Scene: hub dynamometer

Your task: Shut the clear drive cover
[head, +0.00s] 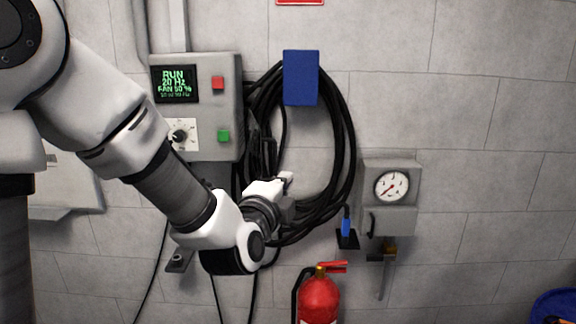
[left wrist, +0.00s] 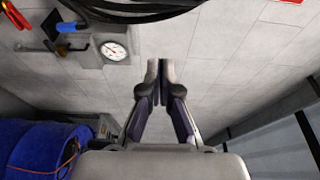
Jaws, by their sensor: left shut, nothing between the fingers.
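I cannot make out a clear drive cover in either view. A grey control box (head: 208,150) on the wall carries a lit display (head: 175,83) reading RUN 20 Hz, FAN 50 %, with a knob and red and green buttons. My left gripper (head: 264,152) is just right of the box's lower right side, in front of the black hose coil. Its fingers (left wrist: 160,68) are shut with nothing between them in the left wrist view. My left arm hides the area left of and below the box. My right gripper is not in view.
A black hose coil (head: 345,150) hangs under a blue holder (head: 300,78). A gauge box (head: 400,222) is on the wall to the right, above a red fire extinguisher (head: 319,298). A blue drum (left wrist: 40,150) shows in the left wrist view.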

